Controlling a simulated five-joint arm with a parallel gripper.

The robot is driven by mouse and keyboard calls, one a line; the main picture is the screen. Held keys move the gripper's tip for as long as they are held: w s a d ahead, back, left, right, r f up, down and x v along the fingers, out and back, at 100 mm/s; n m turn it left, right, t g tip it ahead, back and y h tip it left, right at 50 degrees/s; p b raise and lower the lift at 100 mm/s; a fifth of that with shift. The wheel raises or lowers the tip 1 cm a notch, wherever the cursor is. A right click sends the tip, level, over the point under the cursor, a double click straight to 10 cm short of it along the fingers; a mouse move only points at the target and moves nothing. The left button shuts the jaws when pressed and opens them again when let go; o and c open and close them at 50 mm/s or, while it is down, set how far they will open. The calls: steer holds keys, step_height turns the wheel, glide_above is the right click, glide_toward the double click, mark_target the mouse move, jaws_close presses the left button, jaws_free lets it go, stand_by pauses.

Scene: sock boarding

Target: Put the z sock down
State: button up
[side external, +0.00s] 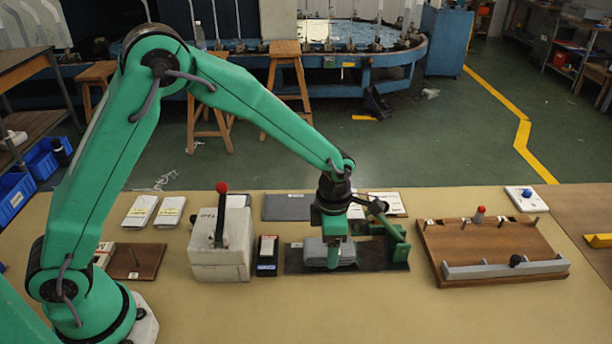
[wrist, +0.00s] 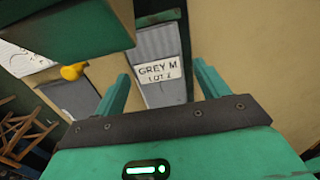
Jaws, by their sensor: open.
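In the side view my gripper (side external: 335,264) points down at a grey folded stack (side external: 314,252) on a dark base plate (side external: 375,268). A green finger overlaps the stack, and I cannot tell whether they touch. In the wrist view the two green fingers of my gripper (wrist: 161,72) stand well apart. A grey strip with a white label reading "GREY M" (wrist: 165,40) shows beyond and between them. Nothing is visibly clamped. No sock marked z can be read in either view.
A green bracket (side external: 396,243) stands at the base plate's right end. Left are a small black box (side external: 267,268) and a white box with a red-knobbed lever (side external: 215,262). A wooden board with pegs (side external: 450,243) lies right. Labelled white packets (side external: 141,211) lie behind. The front bench is clear.

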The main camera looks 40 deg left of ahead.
steer(key=shift+r, duration=0.1)
step_height(320, 180, up, 12)
stand_by(0.7)
steer(key=shift+r, duration=0.15)
stand_by(0.4)
steer(key=s+a+r+m+t, duration=0.3)
steer(key=s+a+r+m, duration=0.6)
steer(key=m, duration=0.4)
steer(key=s+a+m+t, duration=0.2)
steer(key=s+a+m, duration=0.4)
steer(key=s+m, duration=0.6)
steer(key=shift+s+a+r+m+t, duration=0.25)
steer(key=shift+a+m+t, duration=0.05)
steer(key=shift+m, duration=0.7)
